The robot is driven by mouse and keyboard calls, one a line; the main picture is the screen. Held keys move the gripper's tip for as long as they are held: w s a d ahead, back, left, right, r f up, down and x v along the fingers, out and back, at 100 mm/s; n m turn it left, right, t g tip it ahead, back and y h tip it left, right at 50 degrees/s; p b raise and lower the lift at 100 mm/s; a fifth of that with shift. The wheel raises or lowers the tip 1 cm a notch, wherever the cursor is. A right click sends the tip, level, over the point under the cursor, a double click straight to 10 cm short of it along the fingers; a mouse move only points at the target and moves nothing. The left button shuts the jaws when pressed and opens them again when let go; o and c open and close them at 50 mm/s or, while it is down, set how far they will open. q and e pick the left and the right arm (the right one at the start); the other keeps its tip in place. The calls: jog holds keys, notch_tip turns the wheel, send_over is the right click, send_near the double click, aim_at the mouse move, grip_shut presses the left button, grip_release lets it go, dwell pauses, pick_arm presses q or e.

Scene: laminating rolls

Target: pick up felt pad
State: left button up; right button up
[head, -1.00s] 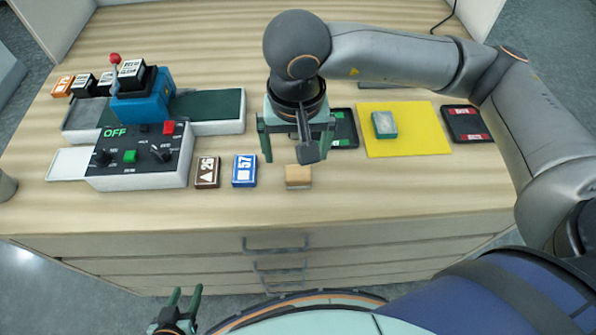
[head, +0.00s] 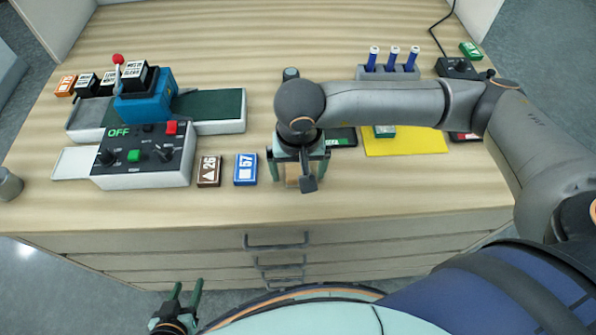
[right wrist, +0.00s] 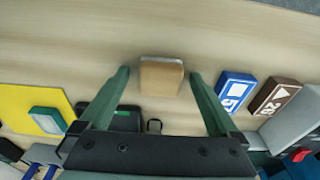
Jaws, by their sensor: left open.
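The tan block with a pale edge, which I take to be the felt pad (head: 292,173), lies on the wooden desk near its front edge, partly hidden by my right gripper. My right gripper (head: 300,178) is over it, pointing down, with its green fingers apart on either side. In the right wrist view the pad (right wrist: 161,78) sits between the tips of the open right gripper (right wrist: 160,75), with a gap on both sides. My left gripper (head: 187,290) is open and empty, low in front of the drawers.
A blue label block (head: 245,169) marked 57 and a brown one (head: 209,171) marked 26 lie left of the pad. The control box (head: 145,165) stands farther left. A yellow mat (head: 410,143) with a green block (head: 384,131) lies to the right, partly behind my arm.

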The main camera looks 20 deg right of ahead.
jog(key=c, duration=1.4)
jog(key=shift+r, duration=0.15)
jog(key=shift+r, duration=0.2)
notch_tip(320, 180, up, 2)
jog(key=shift+r, duration=0.1)
jog(key=s+a+r+b, duration=0.1)
jog(key=s+a+r, duration=0.1)
jog(key=s+r, duration=0.3)
jog(key=s+a+r+b, duration=0.1)
jog(key=s+a+r, duration=0.1)
jog(key=s+r, duration=0.3)
jog(key=s, duration=0.3)
jog(key=shift+s+a, duration=0.15)
jog(key=shift+a, duration=0.15)
jog(key=shift+r, duration=0.1)
